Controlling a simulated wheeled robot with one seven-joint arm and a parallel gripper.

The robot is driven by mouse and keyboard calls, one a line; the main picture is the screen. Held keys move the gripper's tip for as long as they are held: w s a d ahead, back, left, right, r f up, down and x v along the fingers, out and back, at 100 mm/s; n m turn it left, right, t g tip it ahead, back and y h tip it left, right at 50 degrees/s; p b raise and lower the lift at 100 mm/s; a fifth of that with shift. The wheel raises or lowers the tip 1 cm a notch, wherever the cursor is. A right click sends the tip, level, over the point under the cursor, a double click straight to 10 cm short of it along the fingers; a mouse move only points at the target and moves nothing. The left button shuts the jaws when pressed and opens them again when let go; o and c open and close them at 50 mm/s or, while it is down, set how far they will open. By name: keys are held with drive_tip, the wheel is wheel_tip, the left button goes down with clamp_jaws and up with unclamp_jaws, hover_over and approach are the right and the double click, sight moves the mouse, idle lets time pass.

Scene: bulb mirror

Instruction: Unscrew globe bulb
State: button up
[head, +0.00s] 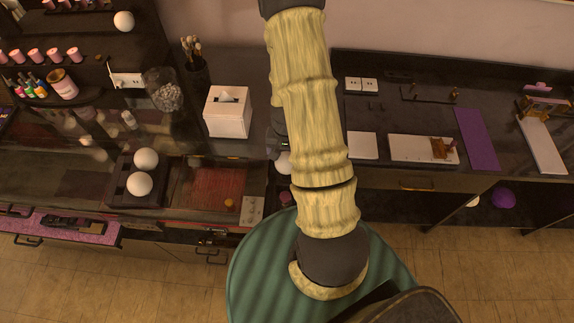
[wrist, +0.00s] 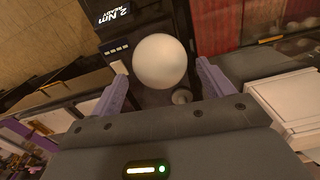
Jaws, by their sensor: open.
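A white globe bulb (wrist: 160,61) shows in the wrist view, ahead of my open gripper (wrist: 161,75). It appears centred between the two purple fingers, with visible gaps on both sides. I cannot tell how deep it is between them. In the head view my arm hides most of my gripper, and a white round thing (head: 283,164) shows partly at the arm's left edge. Two white globes, one behind (head: 146,159) and one in front (head: 140,184), sit in a dark holder (head: 152,200) on the counter. Another white globe (head: 124,21) is on the dark mirror frame at upper left.
A black unit reading "2 Nm READY" (wrist: 115,12) stands beside the bulb in the wrist view. A white tissue box (head: 227,112), a glass jar (head: 163,90) and a brush cup (head: 196,75) stand left of my arm. A purple mat (head: 477,138) lies on the right counter.

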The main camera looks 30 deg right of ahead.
drive_tip(key=shift+f, duration=0.1)
drive_tip(key=shift+f+b, duration=1.35)
drive_tip(key=shift+f, duration=0.1)
drive_tip(key=c, duration=0.7)
drive_tip(key=n, duration=0.5)
drive_tip(key=shift+c, duration=0.2)
drive_tip(key=shift+n, duration=0.4)
drive_tip(key=n, duration=0.4)
drive_tip(key=shift+r, duration=0.1)
drive_tip(key=shift+n, duration=0.3)
